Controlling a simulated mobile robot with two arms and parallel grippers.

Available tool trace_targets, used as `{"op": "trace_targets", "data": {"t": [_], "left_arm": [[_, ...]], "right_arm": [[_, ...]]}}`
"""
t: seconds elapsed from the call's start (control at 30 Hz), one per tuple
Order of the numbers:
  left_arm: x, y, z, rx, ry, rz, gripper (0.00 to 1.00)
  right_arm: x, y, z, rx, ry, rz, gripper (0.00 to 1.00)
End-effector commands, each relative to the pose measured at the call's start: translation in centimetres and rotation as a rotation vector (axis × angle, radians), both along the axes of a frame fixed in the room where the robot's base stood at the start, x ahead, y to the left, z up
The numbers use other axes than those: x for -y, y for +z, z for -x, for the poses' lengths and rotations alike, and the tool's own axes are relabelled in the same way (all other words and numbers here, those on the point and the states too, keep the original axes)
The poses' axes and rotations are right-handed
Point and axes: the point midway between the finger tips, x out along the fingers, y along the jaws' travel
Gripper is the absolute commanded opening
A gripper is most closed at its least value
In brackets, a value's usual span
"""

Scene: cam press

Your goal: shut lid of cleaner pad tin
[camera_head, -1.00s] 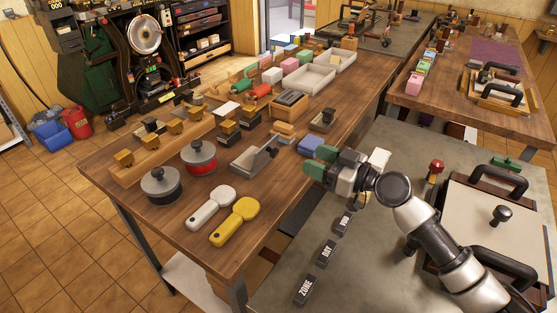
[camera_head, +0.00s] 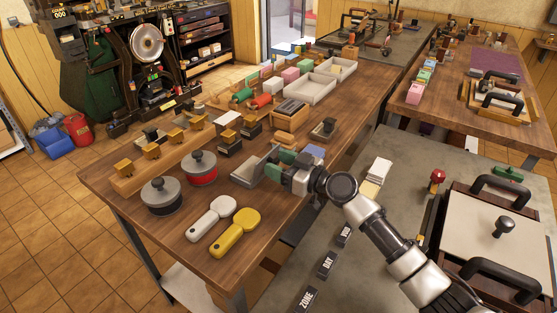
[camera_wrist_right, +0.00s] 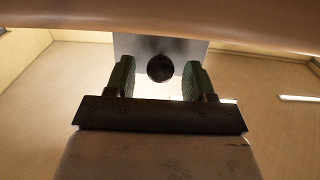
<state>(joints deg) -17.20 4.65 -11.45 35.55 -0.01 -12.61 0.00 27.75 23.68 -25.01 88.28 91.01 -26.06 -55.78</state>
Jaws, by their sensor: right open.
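The cleaner pad tin, a shallow grey metal tin (camera_head: 247,177), sits near the front edge of the wooden bench. Its lid (camera_head: 268,155) stands raised, partly hidden behind my gripper. My right gripper (camera_head: 283,160), with green finger pads, is at the lid's right side. In the right wrist view, the grey lid plate (camera_wrist_right: 125,45) with a dark round knob (camera_wrist_right: 160,68) shows ahead of my open gripper (camera_wrist_right: 160,82). The knob appears between the two fingers, with gaps on both sides. I cannot tell if anything touches. My left gripper is not in view.
Two lidded pots, grey (camera_head: 161,196) and red (camera_head: 200,168), stand left of the tin. A white paddle (camera_head: 211,218) and a yellow paddle (camera_head: 237,233) lie in front. Small stamps and blocks crowd the bench behind.

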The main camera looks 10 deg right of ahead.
Motion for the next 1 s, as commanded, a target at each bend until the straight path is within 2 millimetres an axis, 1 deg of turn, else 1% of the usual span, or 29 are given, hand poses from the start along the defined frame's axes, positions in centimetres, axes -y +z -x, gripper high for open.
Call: {"op": "trace_targets", "data": {"t": [0.1, 0.33, 0.37, 0.6, 0.7, 0.87, 1.0], "left_arm": [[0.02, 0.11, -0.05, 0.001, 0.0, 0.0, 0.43], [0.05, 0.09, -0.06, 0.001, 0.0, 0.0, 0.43], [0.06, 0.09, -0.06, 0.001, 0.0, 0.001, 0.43], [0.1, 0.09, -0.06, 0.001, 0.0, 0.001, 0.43], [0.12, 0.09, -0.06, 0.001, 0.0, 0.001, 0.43], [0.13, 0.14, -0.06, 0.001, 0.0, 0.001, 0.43], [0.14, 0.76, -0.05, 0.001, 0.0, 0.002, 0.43]], "right_arm": [[-0.32, 0.01, -0.33, 0.001, 0.0, 0.001, 0.54], [-0.35, -0.04, -0.35, 0.0, 0.0, 0.001, 0.54], [-0.35, -0.03, -0.35, 0.001, 0.0, 0.001, 0.51], [-0.33, -0.04, -0.33, 0.0, 0.0, 0.001, 0.14], [-0.33, -0.04, -0.33, 0.0, 0.0, 0.001, 0.0], [-0.32, 0.0, -0.34, 0.0, 0.0, 0.001, 0.0], [-0.36, 0.3, -0.4, -0.011, -0.001, 0.012, 0.0]]}}
